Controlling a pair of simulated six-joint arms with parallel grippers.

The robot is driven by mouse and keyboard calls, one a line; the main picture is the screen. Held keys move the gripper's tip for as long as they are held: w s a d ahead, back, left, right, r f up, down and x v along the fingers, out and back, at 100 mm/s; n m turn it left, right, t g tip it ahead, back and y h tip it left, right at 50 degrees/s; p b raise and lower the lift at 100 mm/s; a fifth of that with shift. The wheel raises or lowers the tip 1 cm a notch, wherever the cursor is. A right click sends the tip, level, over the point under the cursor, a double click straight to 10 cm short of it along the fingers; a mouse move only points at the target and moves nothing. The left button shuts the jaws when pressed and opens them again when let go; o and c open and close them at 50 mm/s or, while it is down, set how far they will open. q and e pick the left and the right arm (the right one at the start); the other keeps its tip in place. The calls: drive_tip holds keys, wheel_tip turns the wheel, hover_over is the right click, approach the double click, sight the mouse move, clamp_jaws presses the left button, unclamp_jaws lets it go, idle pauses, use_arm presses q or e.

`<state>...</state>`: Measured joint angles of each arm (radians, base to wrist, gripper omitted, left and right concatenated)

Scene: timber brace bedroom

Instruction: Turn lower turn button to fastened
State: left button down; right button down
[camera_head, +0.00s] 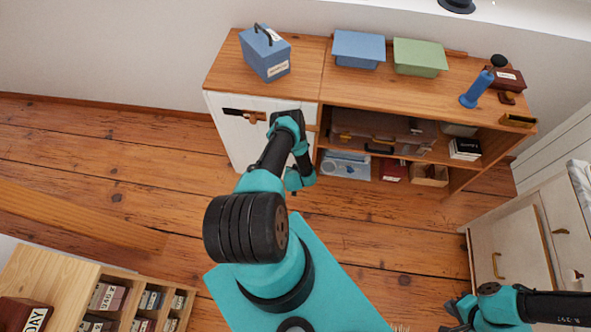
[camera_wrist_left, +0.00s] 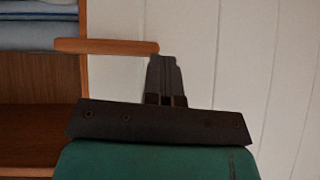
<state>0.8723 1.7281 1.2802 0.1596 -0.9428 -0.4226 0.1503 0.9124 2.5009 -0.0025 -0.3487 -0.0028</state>
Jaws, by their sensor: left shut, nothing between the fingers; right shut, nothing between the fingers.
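A wooden turn button (camera_wrist_left: 105,46) lies level in the left wrist view, with one end over the white door (camera_wrist_left: 240,60) and the other past the edge of the open shelf. My left gripper (camera_wrist_left: 165,68) is shut and empty, its tips close to the button's door-side end; I cannot tell if they touch. In the head view my left arm reaches to the white cabinet door (camera_head: 225,130) and hides the lower button. A small wooden piece (camera_head: 311,127) shows at the door's upper right edge. My right gripper (camera_head: 452,318) is shut and empty at the lower right, away from the cabinet.
Boxes stand on the cabinet top (camera_head: 310,60). A pale drawer unit (camera_head: 515,245) is at the right, a box shelf (camera_head: 70,275) at lower left.

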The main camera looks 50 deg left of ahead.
use_arm(q)
drive_tip(key=shift+w, duration=0.15)
drive_tip(key=shift+w+d+r, duration=0.4)
drive_tip(key=shift+d, duration=0.1)
drive_tip(key=shift+r, duration=0.1)
idle(0.4)
drive_tip(key=a+r+v, duration=0.1)
drive_tip(key=r+v, duration=0.1)
drive_tip(key=v, duration=1)
drive_tip(key=shift+w+a+r, duration=0.2)
drive_tip(key=shift+w, duration=0.05)
